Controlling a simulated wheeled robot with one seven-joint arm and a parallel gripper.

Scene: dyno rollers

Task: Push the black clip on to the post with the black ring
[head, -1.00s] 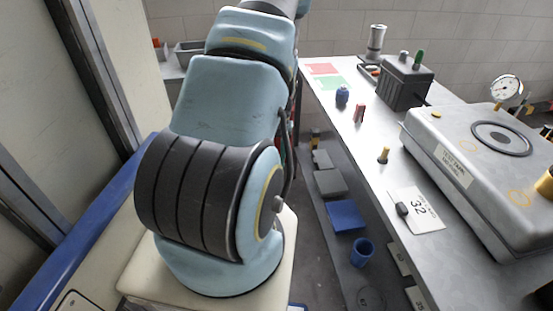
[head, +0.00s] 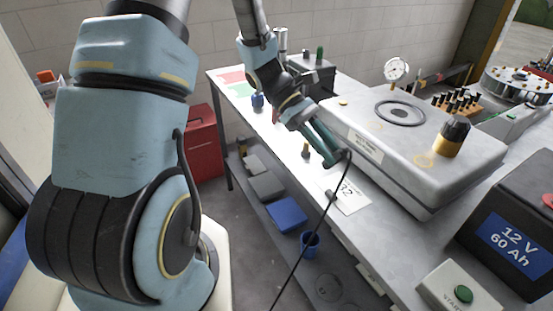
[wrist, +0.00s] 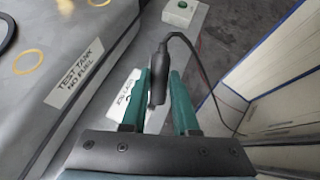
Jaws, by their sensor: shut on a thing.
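My gripper (head: 338,157) is over the workbench, shut on the black clip (wrist: 158,72). In the wrist view its two green fingers (wrist: 160,90) stand on either side of the clip. A thin black cable (head: 312,233) runs from the held end down past the bench's front edge. At the right is a dark battery (head: 520,225) labelled 12 V 60 Ah, with a red part (head: 548,200) on top at the picture's edge. I cannot make out a post with a black ring; the battery's far side is out of view.
The silver test tank (head: 400,140) stands right of my gripper. A white card (head: 352,202) marked 32, with a small dark piece by it, lies below. A box with a green START button (head: 463,294) is at the front. Clear bench lies between card and box.

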